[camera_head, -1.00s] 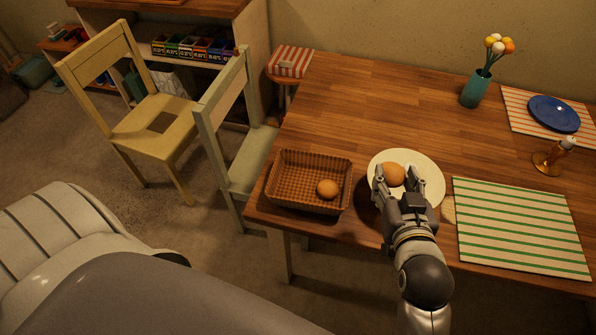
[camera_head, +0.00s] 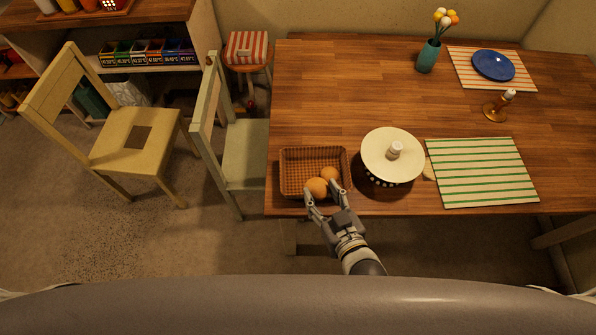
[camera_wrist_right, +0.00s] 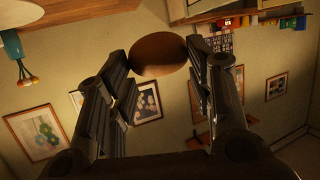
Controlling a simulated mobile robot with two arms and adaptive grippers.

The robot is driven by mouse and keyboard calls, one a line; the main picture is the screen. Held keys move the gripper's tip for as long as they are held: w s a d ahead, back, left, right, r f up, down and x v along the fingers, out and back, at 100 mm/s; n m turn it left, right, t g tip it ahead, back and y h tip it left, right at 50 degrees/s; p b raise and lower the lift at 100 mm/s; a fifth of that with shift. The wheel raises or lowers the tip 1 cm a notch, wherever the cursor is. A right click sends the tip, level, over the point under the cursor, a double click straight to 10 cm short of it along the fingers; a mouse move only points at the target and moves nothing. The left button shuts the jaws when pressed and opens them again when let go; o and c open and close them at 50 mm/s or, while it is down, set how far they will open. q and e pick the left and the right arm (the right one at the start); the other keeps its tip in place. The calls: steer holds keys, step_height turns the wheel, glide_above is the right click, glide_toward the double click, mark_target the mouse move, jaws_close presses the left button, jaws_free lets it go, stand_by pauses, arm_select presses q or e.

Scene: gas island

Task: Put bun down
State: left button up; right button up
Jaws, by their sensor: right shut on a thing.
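A woven brown basket (camera_head: 298,165) sits at the table's near left corner. My right gripper (camera_head: 321,192) is shut on a round orange-brown bun (camera_head: 317,186), at the basket's near side. The held bun also shows between the fingers in the right wrist view (camera_wrist_right: 160,53). Another bun (camera_head: 330,173) lies in the basket, just behind and right of the held one. I cannot tell whether the two touch, or whether the held bun rests on the basket floor. My left gripper is not in view.
A green-striped placemat (camera_head: 482,172) lies farther right. A green chair (camera_head: 240,150) stands beside the table's left edge. The table behind the basket is clear.

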steer(key=w+a+f+b, duration=0.1)
steer(key=w+f+b, duration=0.3)
steer(key=b, duration=0.1)
steer(key=w+a+f+b, duration=0.1)
steer(key=w+f+b, duration=0.3)
steer(key=b, duration=0.2)
steer(key=w+a+f+b, duration=0.1)
steer(key=w+f+b, duration=0.4)
steer(key=b, duration=0.1)
steer(key=shift+a, duration=0.25)
steer(key=shift+r, duration=0.1)
steer(key=shift+f+b, duration=0.45)
steer(key=shift+f, duration=0.2)
steer(key=o, duration=1)
